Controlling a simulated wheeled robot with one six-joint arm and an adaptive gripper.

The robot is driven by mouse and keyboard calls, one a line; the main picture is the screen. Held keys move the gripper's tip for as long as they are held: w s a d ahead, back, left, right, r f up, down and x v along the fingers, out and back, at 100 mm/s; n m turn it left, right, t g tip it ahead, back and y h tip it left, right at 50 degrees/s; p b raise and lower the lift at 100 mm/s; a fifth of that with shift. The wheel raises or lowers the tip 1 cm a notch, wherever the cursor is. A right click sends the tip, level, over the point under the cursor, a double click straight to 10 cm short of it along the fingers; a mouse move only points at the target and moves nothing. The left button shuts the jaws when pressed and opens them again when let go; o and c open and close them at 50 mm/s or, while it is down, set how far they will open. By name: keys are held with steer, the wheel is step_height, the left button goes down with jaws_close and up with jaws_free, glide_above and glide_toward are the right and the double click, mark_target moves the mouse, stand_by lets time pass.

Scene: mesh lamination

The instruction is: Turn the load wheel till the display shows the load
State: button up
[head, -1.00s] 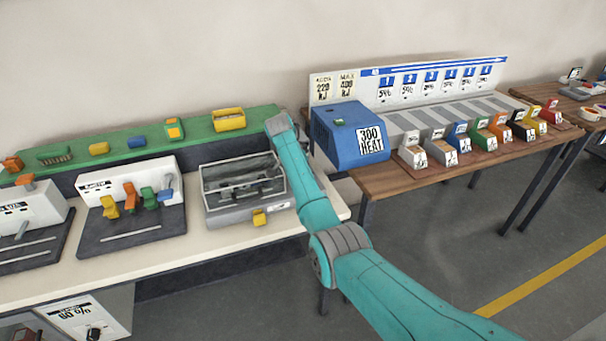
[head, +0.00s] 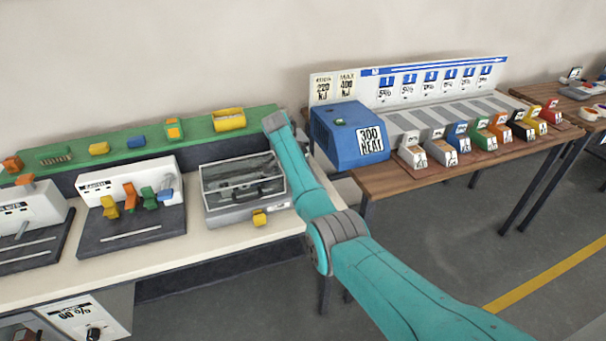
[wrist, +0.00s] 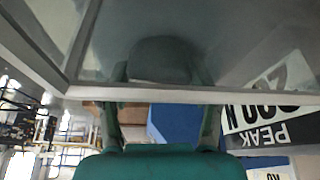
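In the wrist view, a white sign (wrist: 265,105) with dark print reading PEAK and a large figure ending in N shows at the right, tilted and partly cut off. Dark green parts of my gripper (wrist: 160,105) fill the middle and bottom, with two side pieces apart. A dark rounded grey-green form (wrist: 160,60) lies above them against a glassy grey panel; I cannot tell whether it is held. I cannot make out the load wheel for certain. In the head view my teal arm reaches to the gap between the two tables, and the gripper itself cannot be made out.
A grey case with a clear cover (head: 243,190) stands on the pale bench left of my arm. Floor in front is clear.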

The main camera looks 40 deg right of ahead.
steer(key=shift+o, duration=1)
steer(key=shift+r, duration=0.15)
steer(key=v, duration=1.1)
steer(key=shift+a+r, duration=0.25)
steer(key=shift+r, duration=0.05)
steer(key=shift+s, duration=0.1)
